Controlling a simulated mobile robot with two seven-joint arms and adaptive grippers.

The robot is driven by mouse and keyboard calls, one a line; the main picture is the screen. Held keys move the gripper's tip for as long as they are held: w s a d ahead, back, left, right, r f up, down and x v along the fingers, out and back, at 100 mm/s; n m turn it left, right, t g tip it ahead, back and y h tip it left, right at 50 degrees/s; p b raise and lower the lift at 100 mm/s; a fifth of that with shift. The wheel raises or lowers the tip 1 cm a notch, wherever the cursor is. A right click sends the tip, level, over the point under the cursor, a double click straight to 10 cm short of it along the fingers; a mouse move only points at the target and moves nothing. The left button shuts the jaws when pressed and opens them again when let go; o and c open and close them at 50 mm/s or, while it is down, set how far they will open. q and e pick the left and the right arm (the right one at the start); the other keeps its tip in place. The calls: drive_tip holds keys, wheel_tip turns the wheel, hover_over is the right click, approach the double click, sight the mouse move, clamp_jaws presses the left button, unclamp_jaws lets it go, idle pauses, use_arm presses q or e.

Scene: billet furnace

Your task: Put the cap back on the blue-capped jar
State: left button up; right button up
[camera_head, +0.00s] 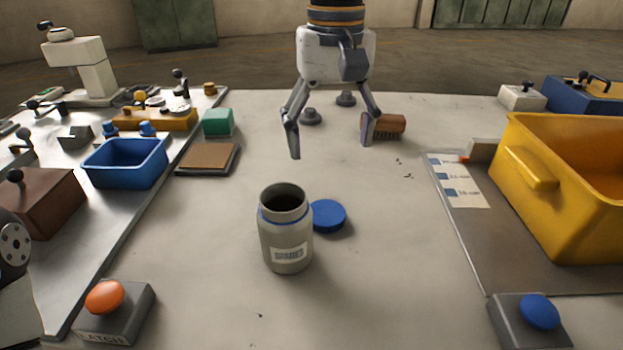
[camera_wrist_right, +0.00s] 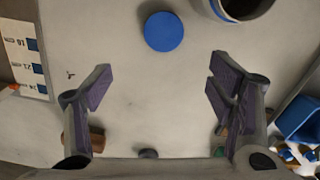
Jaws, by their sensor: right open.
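The open grey jar (camera_head: 286,237) stands upright on the table with a blue ring below its dark mouth. Its blue cap (camera_head: 328,215) lies flat on the table just right of the jar. In the right wrist view the cap (camera_wrist_right: 163,31) is ahead of the fingers, and part of the jar (camera_wrist_right: 245,8) shows at the top edge. My right gripper (camera_head: 330,146) hangs above the table beyond the jar and cap, open and empty, fingers wide apart.
A brown brush (camera_head: 384,124) and small grey knobs (camera_head: 311,117) are behind the right gripper. A yellow bin (camera_head: 560,225) stands right; a blue bin (camera_head: 125,164) stands left. Orange (camera_head: 105,297) and blue (camera_head: 539,312) push buttons are at the front.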

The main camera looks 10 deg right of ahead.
hover_over(326, 212)
drive_tip(key=f, duration=0.6)
drive_tip(key=shift+w+d+f, duration=0.3)
drive_tip(key=shift+w+f, duration=0.05)
drive_tip(key=shift+f, duration=0.1)
drive_tip(key=f, duration=0.5)
drive_tip(key=shift+s+a, duration=0.3)
drive_tip(key=shift+s, duration=0.1)
drive_tip(key=c, duration=0.9)
